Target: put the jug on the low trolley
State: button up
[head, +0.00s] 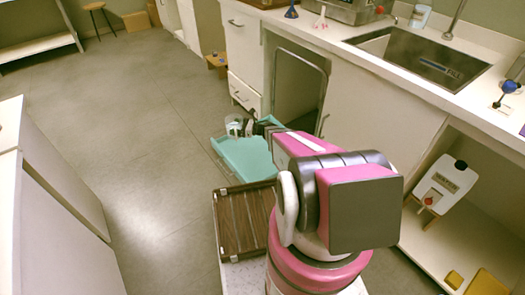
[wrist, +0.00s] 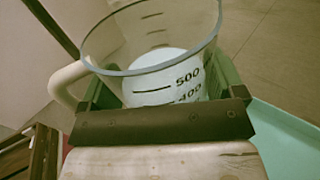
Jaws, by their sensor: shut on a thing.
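The jug (wrist: 150,50) is a clear measuring jug with dark marks and a pale handle on its left in the wrist view. Something white shows inside or through it. My gripper (wrist: 165,88) is shut on the jug, with a finger on each side of its body. In the head view the jug (head: 234,125) shows small at the far end of the teal low trolley (head: 245,158), partly behind my gripper (head: 253,124). The trolley's teal surface also shows at the right of the wrist view (wrist: 285,140). I cannot tell whether the jug touches the trolley.
A dark slatted wooden tray (head: 240,222) lies nearer than the trolley. The counter with a sink (head: 425,55) and cabinets runs along the right. A white jerrycan (head: 447,183) stands on the low shelf at the right. Open floor (head: 150,130) lies to the left.

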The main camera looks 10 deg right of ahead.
notch_tip(320, 180, down, 9)
jog(key=a, duration=0.2)
send_over(251, 152)
notch_tip(251, 152, down, 8)
jog(key=r, duration=0.1)
jog(key=shift+s+f, duration=0.15)
jog(key=shift+f, duration=2.1)
jog(key=shift+f, duration=0.1)
jog(key=o, duration=1)
jog(key=shift+f, duration=0.1)
jog(key=shift+r, duration=0.2)
